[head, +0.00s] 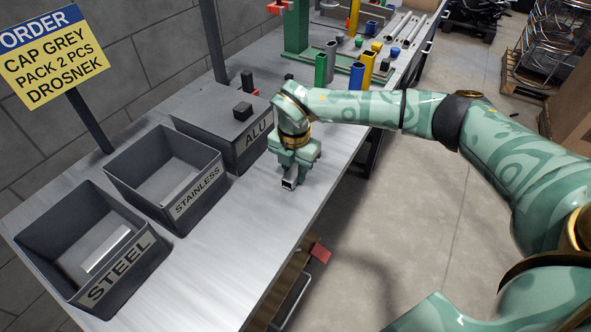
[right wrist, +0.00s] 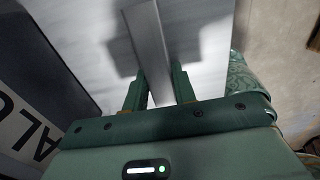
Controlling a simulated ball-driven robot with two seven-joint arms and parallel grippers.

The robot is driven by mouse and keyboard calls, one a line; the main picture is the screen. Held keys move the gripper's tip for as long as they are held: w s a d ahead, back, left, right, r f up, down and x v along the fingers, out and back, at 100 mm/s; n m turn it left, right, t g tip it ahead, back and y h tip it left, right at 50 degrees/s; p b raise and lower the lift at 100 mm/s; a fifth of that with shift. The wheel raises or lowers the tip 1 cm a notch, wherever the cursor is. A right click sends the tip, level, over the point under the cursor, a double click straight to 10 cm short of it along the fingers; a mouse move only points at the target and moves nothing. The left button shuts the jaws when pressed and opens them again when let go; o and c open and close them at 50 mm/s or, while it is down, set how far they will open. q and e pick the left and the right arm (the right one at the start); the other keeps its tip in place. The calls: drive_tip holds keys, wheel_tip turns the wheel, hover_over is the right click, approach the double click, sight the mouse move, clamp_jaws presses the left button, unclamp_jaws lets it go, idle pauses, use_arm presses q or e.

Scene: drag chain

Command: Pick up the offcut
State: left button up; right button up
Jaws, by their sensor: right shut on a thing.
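The offcut (head: 290,183) is a short piece of bare silvery metal with a hollow-looking end, by the front edge of the bench. My right gripper (head: 287,176) reaches down over it and is shut on it. In the right wrist view the offcut (right wrist: 148,40) runs as a long grey bar between the two green fingers (right wrist: 158,92), over the pale bench top. I cannot tell whether it still touches the bench. My left gripper is out of view.
Left of the gripper stand a lidded ALU bin (head: 216,113), an open STAINLESS bin (head: 122,187) and an open STEEL bin (head: 45,222) with a metal bar (head: 107,250) inside. Coloured tubes (head: 357,76) stand farther back. Bare bench top (head: 215,250) lies in front of the bins.

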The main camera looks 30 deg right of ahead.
sight(294, 171)
wheel_tip(294, 171, up, 3)
drive_tip(key=shift+p, duration=0.65)
use_arm(q)
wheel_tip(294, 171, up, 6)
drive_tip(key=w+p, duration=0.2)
drive_tip(key=p, duration=0.3)
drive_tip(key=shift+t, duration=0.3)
use_arm(e)
drive_tip(key=s+a+r, duration=0.9)
drive_tip(key=s, duration=0.1)
drive_tip(key=shift+s+a+r, duration=0.2)
drive_tip(key=shift+r, duration=0.15)
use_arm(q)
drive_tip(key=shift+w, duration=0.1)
